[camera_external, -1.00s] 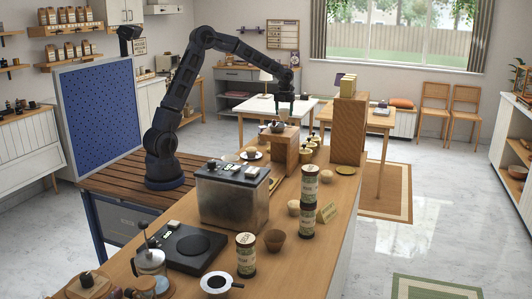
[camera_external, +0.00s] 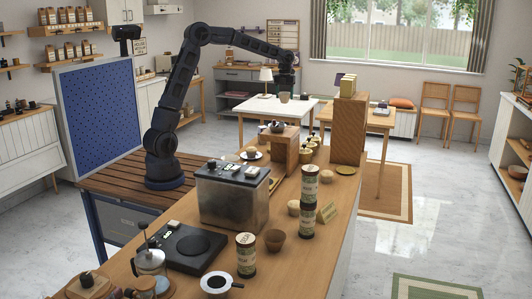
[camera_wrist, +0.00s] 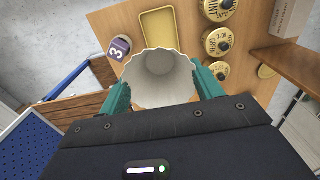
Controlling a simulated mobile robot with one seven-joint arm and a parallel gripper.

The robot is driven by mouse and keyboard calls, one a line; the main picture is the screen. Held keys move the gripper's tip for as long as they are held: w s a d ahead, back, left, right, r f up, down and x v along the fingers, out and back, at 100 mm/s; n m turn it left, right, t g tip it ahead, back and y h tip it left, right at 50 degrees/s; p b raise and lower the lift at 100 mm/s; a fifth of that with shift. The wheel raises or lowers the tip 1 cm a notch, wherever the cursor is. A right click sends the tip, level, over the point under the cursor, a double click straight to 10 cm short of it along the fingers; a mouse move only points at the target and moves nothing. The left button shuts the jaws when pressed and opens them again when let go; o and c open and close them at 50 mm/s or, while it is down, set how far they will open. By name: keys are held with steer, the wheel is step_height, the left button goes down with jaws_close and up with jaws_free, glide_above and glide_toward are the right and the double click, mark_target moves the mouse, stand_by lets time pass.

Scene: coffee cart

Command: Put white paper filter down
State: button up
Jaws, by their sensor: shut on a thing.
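My gripper (camera_external: 285,88) is raised above the far part of the cart counter, pointing down. In the wrist view its two teal fingers (camera_wrist: 161,78) are closed on the sides of a white paper filter (camera_wrist: 160,70). The filter is an open cone with a wavy rim, and I look down into its empty inside. It also shows small under the gripper in the external view (camera_external: 284,97), clear of the counter. A dark dripper or bowl (camera_external: 277,127) sits on a wooden box (camera_external: 292,147) below it.
The wrist view shows a yellow tray (camera_wrist: 160,27), a purple number 3 marker (camera_wrist: 119,47) and yellow-lidded canisters (camera_wrist: 219,42) on the counter. A tall wooden block (camera_external: 348,130) stands right of the box. A metal-sided machine (camera_external: 232,200) and several tins stand nearer the camera.

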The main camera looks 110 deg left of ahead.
steer(key=w+d+m, duration=0.2)
steer(key=w+d, duration=1)
steer(key=d, duration=0.4)
steer(key=w+d+m, duration=0.3)
steer(key=w+d, duration=0.9)
steer(key=d, duration=0.3)
steer(key=w+d+m, duration=0.2)
steer(key=d, duration=1.8)
steer(key=w+d+m, duration=0.2)
steer(key=d+m, duration=0.1)
steer(key=d, duration=1.8)
steer(key=s+d+m, duration=0.1)
steer(key=s+d, duration=0.4)
steer(key=d, duration=0.5)
steer(key=s+d+m, duration=0.2)
steer(key=s+d, duration=0.2)
steer(key=d, duration=0.6)
steer(key=s+d+m, duration=0.1)
steer(key=s+d, duration=0.4)
steer(key=d, duration=0.5)
steer(key=s+d+m, duration=0.2)
steer(key=s+d, duration=0.9)
steer(key=s, duration=0.2)
steer(key=s+d+m, duration=0.2)
steer(key=s+d, duration=0.9)
steer(key=s, duration=0.3)
steer(key=shift+w+a+f, duration=0.1)
steer(key=shift+f, duration=6.3)
steer(key=shift+w+a+f, duration=0.1)
steer(key=shift+f, duration=6.25)
